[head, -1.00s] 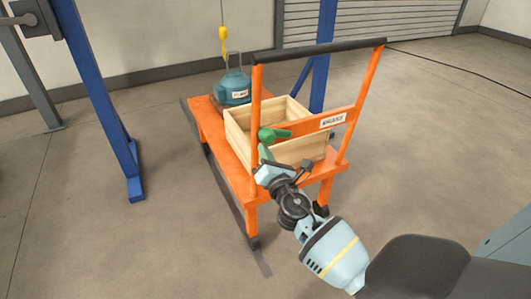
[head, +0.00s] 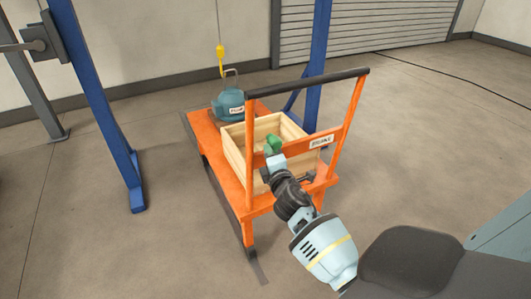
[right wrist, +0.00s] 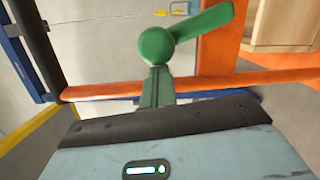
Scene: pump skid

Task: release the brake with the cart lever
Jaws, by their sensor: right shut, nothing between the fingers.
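The cart lever (head: 272,142) is green, with a round knob, and sits by the orange crossbar of the cart handle. In the right wrist view the lever (right wrist: 205,22) shows large, its knob at the lower left and its arm running up to the right. My right gripper (head: 270,155) is at the knob, and its shut fingers (right wrist: 155,75) point at the knob's lower side with nothing between them. I cannot tell whether they touch it. The orange cart (head: 203,135) stands in mid-floor. My left gripper is not in view.
A wooden crate (head: 233,154) and a teal pump (head: 229,104) stand on the cart. A yellow hook (head: 220,52) hangs above the pump. Blue posts (head: 100,110) stand to the left and behind. The floor on the right is clear.

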